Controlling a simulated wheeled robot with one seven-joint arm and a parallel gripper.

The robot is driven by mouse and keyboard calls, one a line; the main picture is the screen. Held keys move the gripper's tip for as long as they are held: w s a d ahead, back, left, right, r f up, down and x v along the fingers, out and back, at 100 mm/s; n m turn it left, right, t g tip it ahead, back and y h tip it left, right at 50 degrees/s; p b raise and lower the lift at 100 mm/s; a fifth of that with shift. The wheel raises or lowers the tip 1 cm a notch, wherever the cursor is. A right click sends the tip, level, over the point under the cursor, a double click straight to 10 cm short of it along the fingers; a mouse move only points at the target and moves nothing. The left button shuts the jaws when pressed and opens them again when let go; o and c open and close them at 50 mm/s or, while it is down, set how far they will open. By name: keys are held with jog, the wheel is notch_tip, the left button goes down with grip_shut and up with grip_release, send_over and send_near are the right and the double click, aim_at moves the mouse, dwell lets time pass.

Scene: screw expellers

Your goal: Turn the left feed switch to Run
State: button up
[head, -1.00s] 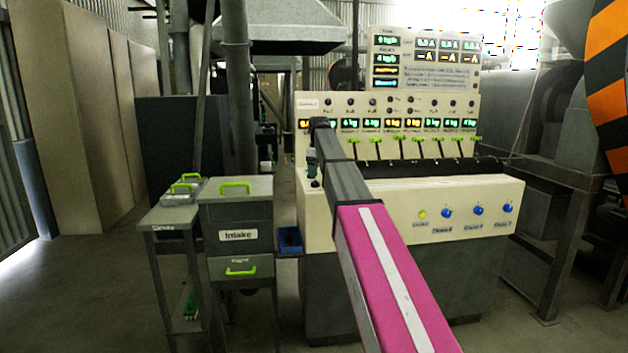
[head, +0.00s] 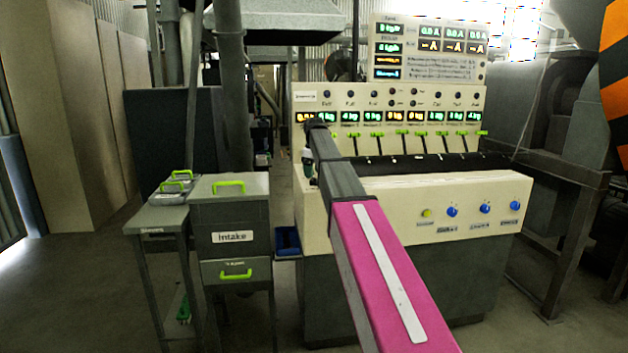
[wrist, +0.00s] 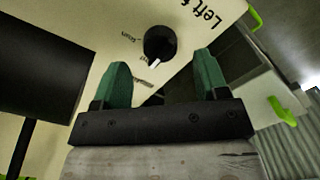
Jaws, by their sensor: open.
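The left feed switch (wrist: 160,42) is a round black knob with a white pointer mark, on a cream panel in the wrist view. Part of a large "Left f..." label shows beside it. The mark points down and slightly left in the picture, away from the small word that looks like "Run" at the upper left. Two other small position labels are too blurred to read. My gripper (wrist: 162,80) is open, its two green fingers apart and short of the knob, with nothing between them. In the head view my gripper (head: 308,163) is at the console's left end; the switch is hidden there.
The cream console (head: 440,210) carries lit displays, green-tipped levers and several blue knobs. A large black part (wrist: 45,60) stands close left of the fingers in the wrist view. A grey Intake cabinet (head: 232,215) and a side table (head: 150,222) stand left of the console. Open floor lies further left.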

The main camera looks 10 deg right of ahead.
aim_at(314, 181)
jog(key=shift+f, duration=1.75)
jog(key=c, duration=0.9)
jog(key=m, duration=0.5)
jog(key=shift+m, duration=0.4)
jog(key=m, duration=0.6)
